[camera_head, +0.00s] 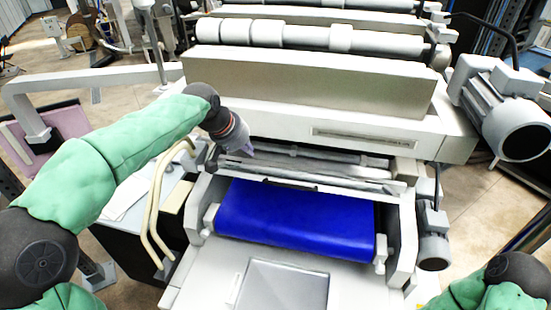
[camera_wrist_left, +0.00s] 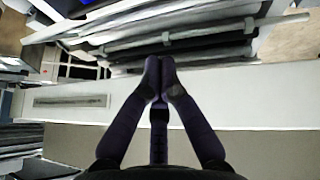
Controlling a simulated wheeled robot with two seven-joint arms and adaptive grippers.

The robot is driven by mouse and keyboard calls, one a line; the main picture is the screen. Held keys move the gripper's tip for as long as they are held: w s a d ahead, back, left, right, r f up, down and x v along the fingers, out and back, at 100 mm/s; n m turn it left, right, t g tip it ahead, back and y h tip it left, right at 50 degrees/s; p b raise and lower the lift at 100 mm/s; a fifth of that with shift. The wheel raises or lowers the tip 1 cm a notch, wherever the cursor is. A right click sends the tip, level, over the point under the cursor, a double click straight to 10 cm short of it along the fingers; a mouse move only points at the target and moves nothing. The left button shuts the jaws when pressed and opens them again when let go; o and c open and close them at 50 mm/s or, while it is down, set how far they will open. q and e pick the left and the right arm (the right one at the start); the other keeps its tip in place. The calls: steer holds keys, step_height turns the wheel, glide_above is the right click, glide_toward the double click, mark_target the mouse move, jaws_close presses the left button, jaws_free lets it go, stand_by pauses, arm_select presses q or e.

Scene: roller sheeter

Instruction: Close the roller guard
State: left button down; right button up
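The roller machine's pale front housing (camera_head: 270,120) spans the middle of the head view, with a slotted plate (camera_head: 365,138) on it. Below it, pale bars and slats (camera_head: 330,172) cross the roller opening above a blue belt (camera_head: 295,220). I cannot tell for sure which part is the roller guard, or how far it stands open. My left gripper (camera_head: 243,150) is at the left end of these bars. In the left wrist view its dark fingers (camera_wrist_left: 160,68) meet at the tips before the bars (camera_wrist_left: 180,45), with nothing visible between them. Contact is unclear. My right gripper is out of view.
Curved cream rails (camera_head: 160,205) stand left of the opening. A grey motor (camera_head: 505,115) juts out at the right, with a smaller one (camera_head: 433,240) below it. White rollers (camera_head: 300,36) lie behind the housing. A flat panel (camera_head: 283,287) lies in front of the belt.

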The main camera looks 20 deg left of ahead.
arm_select(q)
steer(key=s+f+b+x, duration=0.1)
steer(key=s+b+x, duration=0.1)
steer(key=b+x, duration=0.4)
steer(key=x, duration=0.5)
steer(key=shift+d+f, duration=0.25)
steer(key=shift+f, duration=0.1)
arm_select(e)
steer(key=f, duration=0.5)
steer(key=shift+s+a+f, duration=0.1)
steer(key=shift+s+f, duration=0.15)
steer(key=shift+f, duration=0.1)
arm_select(q)
steer(key=shift+s, duration=0.15)
steer(key=shift+f, duration=0.1)
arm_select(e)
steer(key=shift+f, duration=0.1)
